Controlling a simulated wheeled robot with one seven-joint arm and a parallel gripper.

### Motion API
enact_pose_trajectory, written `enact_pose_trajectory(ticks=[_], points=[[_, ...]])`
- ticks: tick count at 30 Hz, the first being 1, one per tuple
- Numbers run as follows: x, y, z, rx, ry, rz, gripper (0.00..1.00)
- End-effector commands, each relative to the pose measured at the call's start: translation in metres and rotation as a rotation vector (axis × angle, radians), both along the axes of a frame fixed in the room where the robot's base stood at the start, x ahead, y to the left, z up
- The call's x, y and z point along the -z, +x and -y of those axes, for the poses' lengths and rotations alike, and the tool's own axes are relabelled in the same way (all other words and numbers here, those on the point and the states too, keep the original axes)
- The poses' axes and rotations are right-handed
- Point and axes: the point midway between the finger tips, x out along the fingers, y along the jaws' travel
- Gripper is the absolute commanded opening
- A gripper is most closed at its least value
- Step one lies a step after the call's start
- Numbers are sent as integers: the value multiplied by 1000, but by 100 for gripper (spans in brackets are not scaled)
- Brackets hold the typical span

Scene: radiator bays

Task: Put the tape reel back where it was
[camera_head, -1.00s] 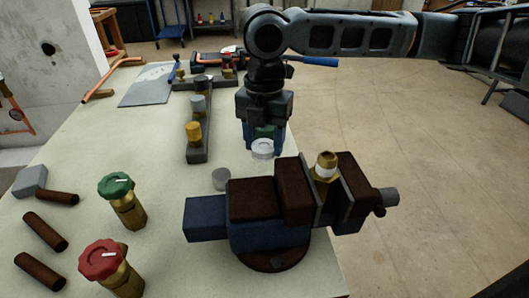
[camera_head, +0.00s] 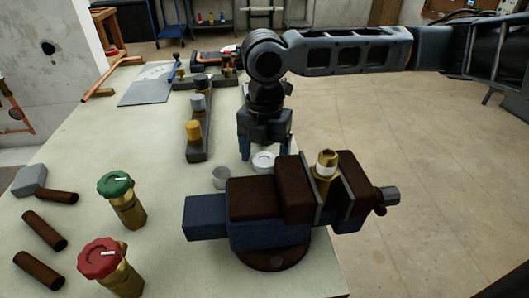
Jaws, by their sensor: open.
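The white tape reel (camera_head: 263,162) is a small ring lying flat, seemingly on the bench just behind the vise. Its lower edge is close to the vise in the picture. My gripper (camera_head: 265,151) points down over the reel, its fingers spread to the left and right of it. The jaws are open. Whether a finger still touches the reel cannot be told.
The blue and brown vise (camera_head: 212,220) holds a brass fitting (camera_head: 326,168) upright. A small grey cup (camera_head: 221,178) stands left of the reel. A dark rack (camera_head: 197,150) with fittings and two valves, green (camera_head: 116,185) and red (camera_head: 100,258), stand further left.

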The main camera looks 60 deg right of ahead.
Motion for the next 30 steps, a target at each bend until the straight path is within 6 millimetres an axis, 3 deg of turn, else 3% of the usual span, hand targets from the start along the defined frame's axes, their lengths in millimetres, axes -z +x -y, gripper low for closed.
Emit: enact_pose_trajectory(ticks=[10, 24, 30], points=[[-12, 0, 0, 0, -2, 2, 79], [-100, 0, 0, -1, -1, 2, 79], [-120, 0, 0, 0, 0, 0, 79]])
